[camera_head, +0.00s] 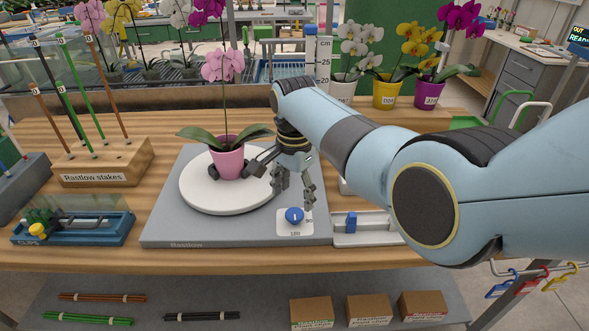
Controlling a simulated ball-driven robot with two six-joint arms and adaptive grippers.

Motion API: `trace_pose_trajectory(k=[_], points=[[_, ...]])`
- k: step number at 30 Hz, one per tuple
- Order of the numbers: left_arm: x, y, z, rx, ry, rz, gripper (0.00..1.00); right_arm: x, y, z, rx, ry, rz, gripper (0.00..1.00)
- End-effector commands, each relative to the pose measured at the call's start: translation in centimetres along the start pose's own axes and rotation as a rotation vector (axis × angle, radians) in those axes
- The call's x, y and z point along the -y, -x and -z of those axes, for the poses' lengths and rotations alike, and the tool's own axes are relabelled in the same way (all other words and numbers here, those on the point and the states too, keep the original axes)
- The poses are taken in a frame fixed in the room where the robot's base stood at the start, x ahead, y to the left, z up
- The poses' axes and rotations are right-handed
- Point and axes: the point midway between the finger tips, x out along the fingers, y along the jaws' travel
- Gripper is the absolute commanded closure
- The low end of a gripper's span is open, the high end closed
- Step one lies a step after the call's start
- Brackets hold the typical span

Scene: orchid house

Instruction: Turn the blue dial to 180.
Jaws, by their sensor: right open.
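The blue dial (293,215) sits on a white plate (305,229) at the front right of the grey turntable base (170,226). The plate reads 90 at its right and 180 at its front edge. A small white mark shows on the dial, but I cannot tell exactly which way it points. My right gripper (293,196) is open and points down just above and behind the dial, its fingers apart. I cannot tell whether it touches the dial. My left gripper is not in view.
A pink orchid in a pink pot (229,163) stands on the white turntable disc (215,201), with dark pieces beside the pot. A white tray with a blue slider (351,222) lies right of the dial. A stake block (103,163) and a blue clip box (75,221) are at left.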

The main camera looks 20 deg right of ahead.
Motion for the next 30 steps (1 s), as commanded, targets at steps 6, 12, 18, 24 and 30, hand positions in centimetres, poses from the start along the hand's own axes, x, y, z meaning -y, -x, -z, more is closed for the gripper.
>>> trace_pose_trajectory(k=[6,12,18,24,30], points=[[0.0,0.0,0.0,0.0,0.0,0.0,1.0,0.1,4.6,0.0,-0.002,0.0,0.003,0.35],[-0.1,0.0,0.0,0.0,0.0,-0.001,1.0,0.0,6.4,0.1,-0.001,0.0,0.0,0.35],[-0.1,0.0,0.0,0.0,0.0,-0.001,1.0,0.0,6.6,0.0,-0.001,0.0,-0.001,0.35],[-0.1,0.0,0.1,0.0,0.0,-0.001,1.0,0.0,6.6,0.0,-0.001,0.0,-0.001,0.35],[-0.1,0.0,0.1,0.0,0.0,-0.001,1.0,-2.0,5.0,0.3,-0.007,0.044,0.01,0.35]])
